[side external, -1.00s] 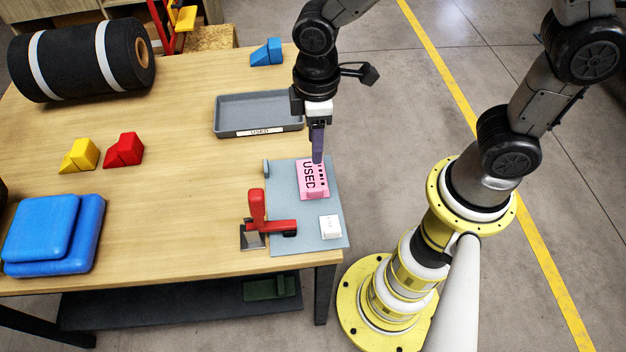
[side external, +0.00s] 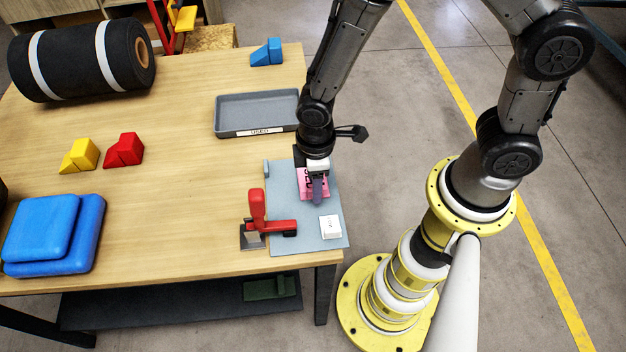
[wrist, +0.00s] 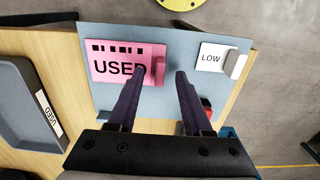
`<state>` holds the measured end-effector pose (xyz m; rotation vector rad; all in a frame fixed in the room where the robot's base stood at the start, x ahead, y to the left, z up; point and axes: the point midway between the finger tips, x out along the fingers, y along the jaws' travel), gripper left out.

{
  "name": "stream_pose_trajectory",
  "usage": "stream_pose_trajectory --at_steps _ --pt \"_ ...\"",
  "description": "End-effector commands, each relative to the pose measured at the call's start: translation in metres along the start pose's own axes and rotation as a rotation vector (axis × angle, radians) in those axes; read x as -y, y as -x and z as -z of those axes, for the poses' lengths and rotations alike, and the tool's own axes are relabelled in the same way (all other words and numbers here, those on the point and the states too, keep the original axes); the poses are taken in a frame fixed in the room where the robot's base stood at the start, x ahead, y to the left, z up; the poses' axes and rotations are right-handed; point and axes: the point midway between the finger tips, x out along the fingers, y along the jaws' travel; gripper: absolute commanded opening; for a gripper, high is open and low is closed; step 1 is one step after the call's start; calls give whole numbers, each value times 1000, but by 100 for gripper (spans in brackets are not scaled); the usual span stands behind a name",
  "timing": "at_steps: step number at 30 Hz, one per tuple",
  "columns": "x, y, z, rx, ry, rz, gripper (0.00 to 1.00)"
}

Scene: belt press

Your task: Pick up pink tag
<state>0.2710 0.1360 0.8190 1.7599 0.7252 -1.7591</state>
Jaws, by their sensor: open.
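The pink tag (wrist: 112,67), printed "USED" in black, lies flat on the blue-grey mat (wrist: 225,116). A raised pink block (wrist: 158,70) stands at its right end in the wrist view. My gripper (wrist: 159,72) is open and empty, with its purple fingers pointing down to either side of that block's column; the left fingertip overlaps the tag's print. In the side view my gripper (side external: 318,200) is low over the tag (side external: 304,193) and hides much of it. I cannot tell whether the fingertips touch it.
A white "LOW" tag (side external: 330,227) lies on the same mat. A red-handled clamp (side external: 258,222) stands at the mat's left edge. A grey tray (side external: 258,112) labelled "USED" lies beyond. Blue pads (side external: 45,235) and coloured blocks sit farther left; the table's middle is clear.

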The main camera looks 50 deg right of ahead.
Motion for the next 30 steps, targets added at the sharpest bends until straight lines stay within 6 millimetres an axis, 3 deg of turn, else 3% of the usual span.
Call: stream_pose_trajectory --at_steps 3,11,20,30 --pt "0 -12 0 1 0 0 50" --pt "0 -14 0 -1 0 0 50" --pt "0 -14 0 -1 1 0 0" --pt "0 -14 0 -1 1 0 0"
